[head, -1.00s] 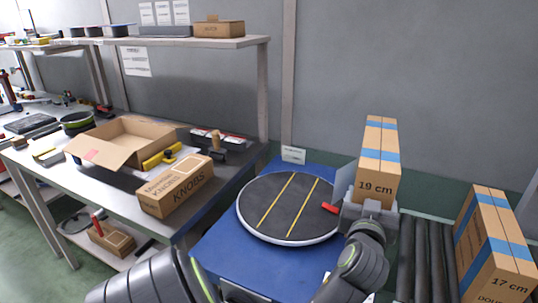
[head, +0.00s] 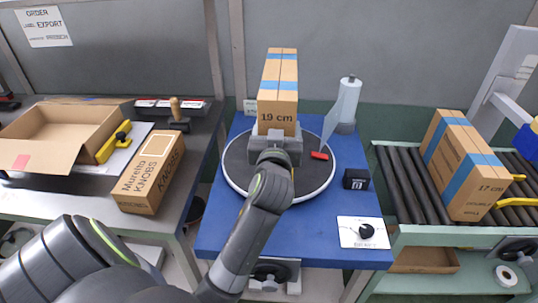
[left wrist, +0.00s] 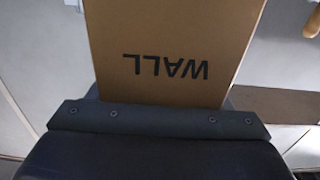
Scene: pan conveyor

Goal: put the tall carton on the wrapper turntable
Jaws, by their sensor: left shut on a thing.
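The tall carton (head: 278,92), brown with blue tape and marked 19 cm, stands upright in the grasp of my left gripper (head: 275,146). In the head view it appears over the back part of the wrapper turntable (head: 236,170), a dark round disc with a pale rim. I cannot tell whether its base touches the disc, because my gripper hides it. In the left wrist view the carton (left wrist: 170,50) fills the middle, with the word WALL upside down, close against the gripper. My right gripper is not in view.
A wrap post (head: 347,100) stands behind right of the turntable, with a red piece (head: 319,156) at the disc's right. The blue table (head: 225,235) carries a dial panel (head: 363,232) and a small black box (head: 356,179). A 17 cm carton (head: 464,165) sits on the roller conveyor (head: 400,185).

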